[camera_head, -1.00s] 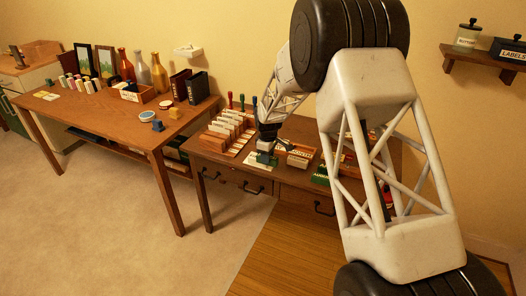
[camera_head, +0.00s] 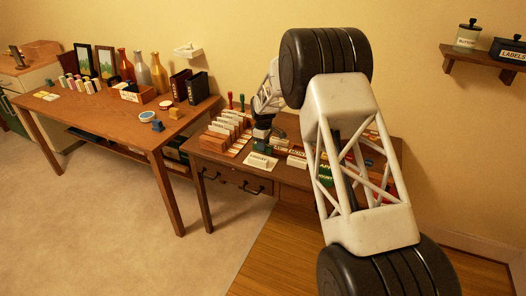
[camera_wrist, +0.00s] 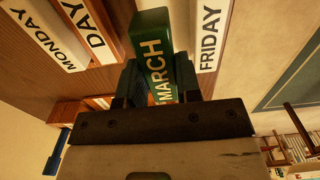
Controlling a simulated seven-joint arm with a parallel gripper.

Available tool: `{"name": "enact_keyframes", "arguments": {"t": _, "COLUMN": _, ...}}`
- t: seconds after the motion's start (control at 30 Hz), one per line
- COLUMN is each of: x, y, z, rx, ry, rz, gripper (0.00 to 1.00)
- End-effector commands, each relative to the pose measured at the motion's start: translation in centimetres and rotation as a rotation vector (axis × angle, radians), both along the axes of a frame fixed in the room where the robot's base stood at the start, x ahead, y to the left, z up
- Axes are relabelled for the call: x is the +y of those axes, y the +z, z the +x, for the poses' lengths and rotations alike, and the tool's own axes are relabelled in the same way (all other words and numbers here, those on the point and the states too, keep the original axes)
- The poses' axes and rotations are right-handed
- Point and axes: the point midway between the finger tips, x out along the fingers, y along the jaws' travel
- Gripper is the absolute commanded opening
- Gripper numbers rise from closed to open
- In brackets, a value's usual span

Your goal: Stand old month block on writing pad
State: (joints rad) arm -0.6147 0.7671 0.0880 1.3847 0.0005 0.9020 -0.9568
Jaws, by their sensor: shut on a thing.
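My gripper (camera_head: 262,136) is above the smaller desk, shut on a green block (camera_wrist: 160,62) lettered MARCH in the wrist view. The block sits between the two fingers, with its lettered face toward the wrist camera. I cannot tell whether the block touches anything.
White cards in a wooden rack (camera_head: 228,128) stand left of the gripper. In the wrist view a MONDAY block (camera_wrist: 45,35) and a FRIDAY block (camera_wrist: 210,35) flank the held block. More lettered green blocks (camera_head: 325,172) lie to the right. The larger table (camera_head: 110,115) is left.

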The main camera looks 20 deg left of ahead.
Motion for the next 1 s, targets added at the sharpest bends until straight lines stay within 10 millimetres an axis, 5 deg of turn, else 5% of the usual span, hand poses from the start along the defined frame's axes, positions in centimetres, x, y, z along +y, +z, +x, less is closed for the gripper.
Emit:
{"name": "enact_keyframes", "arguments": {"t": 0.33, "x": 0.0, "y": -0.2, "z": 0.0, "rx": 0.001, "ry": 0.0, "rz": -0.001, "gripper": 0.07}}
{"name": "enact_keyframes", "arguments": {"t": 0.7, "x": 0.0, "y": -3.2, "z": 0.0, "rx": 0.001, "ry": 0.0, "rz": -0.001, "gripper": 0.07}}
{"name": "enact_keyframes", "arguments": {"t": 1.0, "x": 0.0, "y": -3.6, "z": 0.0, "rx": 0.001, "ry": 0.0, "rz": -0.001, "gripper": 0.07}}
